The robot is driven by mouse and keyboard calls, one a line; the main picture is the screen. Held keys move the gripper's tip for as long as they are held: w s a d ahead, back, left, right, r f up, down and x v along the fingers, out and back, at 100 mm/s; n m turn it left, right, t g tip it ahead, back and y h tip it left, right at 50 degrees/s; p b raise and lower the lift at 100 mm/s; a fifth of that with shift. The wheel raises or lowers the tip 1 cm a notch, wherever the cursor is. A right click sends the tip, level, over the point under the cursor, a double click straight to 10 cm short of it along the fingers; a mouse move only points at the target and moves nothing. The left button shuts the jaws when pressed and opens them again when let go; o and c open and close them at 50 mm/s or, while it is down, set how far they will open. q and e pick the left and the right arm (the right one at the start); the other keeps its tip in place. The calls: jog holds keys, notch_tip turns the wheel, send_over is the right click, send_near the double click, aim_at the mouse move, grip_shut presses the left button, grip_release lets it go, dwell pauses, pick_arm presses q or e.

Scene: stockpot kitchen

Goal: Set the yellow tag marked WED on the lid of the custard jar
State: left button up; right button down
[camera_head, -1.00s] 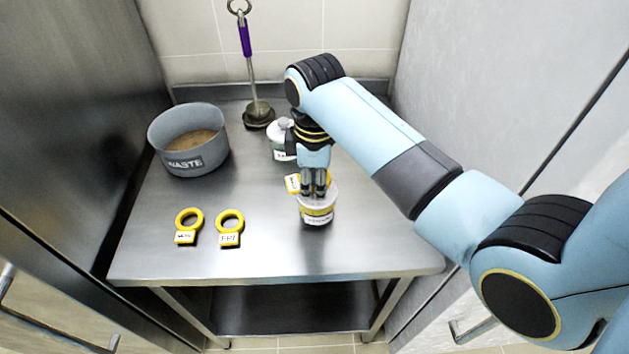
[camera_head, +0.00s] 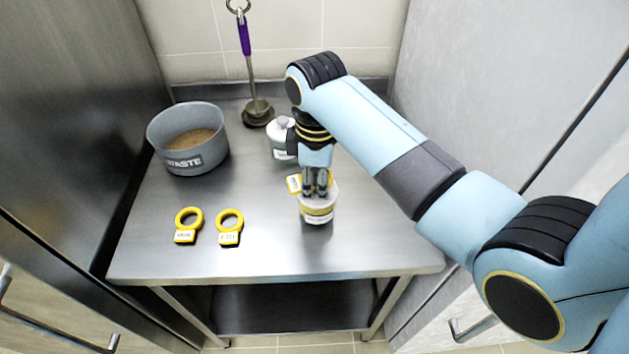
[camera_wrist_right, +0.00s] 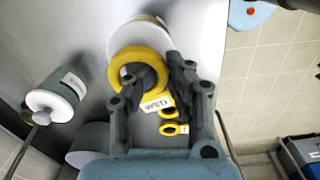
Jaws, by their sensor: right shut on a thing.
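My right gripper (camera_head: 316,193) points down over a small jar (camera_head: 317,213) with a white lid and a yellow-banded label too small to read. It is shut on a yellow ring tag (camera_head: 293,184), whose white label sticks out to the left; its lettering is not clear. In the right wrist view the ring (camera_wrist_right: 126,66) overlaps part of the jar's white lid (camera_wrist_right: 138,38), with one finger through the ring and the other outside it. I cannot tell whether the ring touches the lid. My left gripper is not in view.
Two yellow ring tags (camera_head: 187,226) (camera_head: 229,228) lie at the table's front left. A grey WASTE pot (camera_head: 190,160) stands at the back left. Another white-lidded jar (camera_head: 280,152) stands behind my gripper, and a purple-handled ladle (camera_head: 245,40) hangs at the back. The table's front right is clear.

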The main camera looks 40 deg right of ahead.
jog(key=shift+s+d+r, duration=0.1)
jog(key=shift+s+r, duration=0.15)
jog(key=shift+r, duration=0.1)
jog(key=shift+w, duration=0.55)
dwell(0.4)
jog(key=shift+f, duration=0.4)
dwell(0.4)
jog(key=shift+s+f+b, duration=0.3)
jog(key=shift+f, duration=0.05)
jog(key=shift+s+f, duration=0.1)
jog(key=shift+s, duration=0.05)
jog(key=shift+w+r+p, duration=0.3)
jog(key=shift+r+p, duration=0.05)
jog(key=shift+r, duration=0.45)
dwell(0.6)
